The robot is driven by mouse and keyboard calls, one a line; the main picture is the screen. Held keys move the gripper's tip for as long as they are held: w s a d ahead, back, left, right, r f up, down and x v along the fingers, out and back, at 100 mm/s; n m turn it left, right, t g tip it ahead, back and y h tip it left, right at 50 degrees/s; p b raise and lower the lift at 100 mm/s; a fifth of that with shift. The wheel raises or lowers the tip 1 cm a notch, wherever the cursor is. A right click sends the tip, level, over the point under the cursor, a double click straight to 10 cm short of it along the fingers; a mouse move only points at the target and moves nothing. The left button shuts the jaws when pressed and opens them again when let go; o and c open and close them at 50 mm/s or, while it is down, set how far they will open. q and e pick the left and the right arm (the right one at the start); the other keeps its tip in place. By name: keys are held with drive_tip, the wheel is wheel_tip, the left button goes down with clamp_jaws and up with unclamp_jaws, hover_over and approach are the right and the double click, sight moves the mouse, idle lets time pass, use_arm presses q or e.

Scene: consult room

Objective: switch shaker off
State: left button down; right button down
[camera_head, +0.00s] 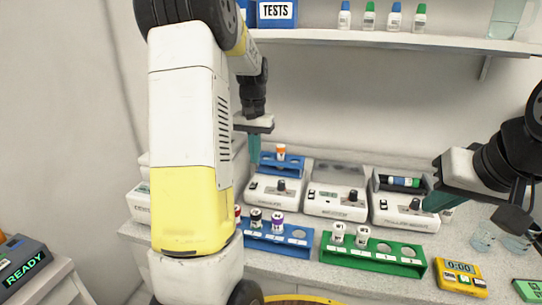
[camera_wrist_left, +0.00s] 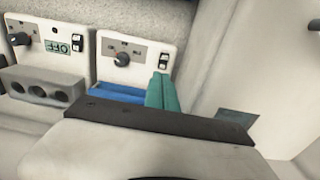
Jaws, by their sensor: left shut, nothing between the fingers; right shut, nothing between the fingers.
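Three white bench devices stand in a row; their front labels are too small to read. The left device (camera_head: 275,192), likely the shaker, has a blue tray (camera_head: 293,165) with an orange-capped vial (camera_head: 281,152). Its front has a black knob (camera_wrist_left: 121,59) and a rocker switch (camera_wrist_left: 163,60). My left gripper (camera_head: 254,163) is shut and empty above the left end of this device; in the left wrist view its teal fingertips (camera_wrist_left: 162,90) appear close to the switch. I cannot tell whether they touch. My right gripper (camera_head: 432,204) is shut and empty by the right device's front right.
The middle device (camera_head: 337,202) and right device (camera_head: 403,212), which carries tubes lying flat, stand beside it. A blue rack (camera_head: 275,238) and a green rack (camera_head: 372,256) with vials stand in front. A yellow timer (camera_head: 460,279) lies at the right. A shelf (camera_head: 400,40) runs above.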

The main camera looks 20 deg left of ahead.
use_arm(q)
drive_tip(key=r+m, duration=0.2)
drive_tip(key=m, duration=0.2)
wheel_tip(320, 180, up, 4)
drive_tip(key=m, duration=1.4)
hover_over(257, 182)
drive_tip(key=shift+f, duration=0.1)
wheel_tip(257, 182, down, 14)
drive_tip(key=shift+r, duration=0.1)
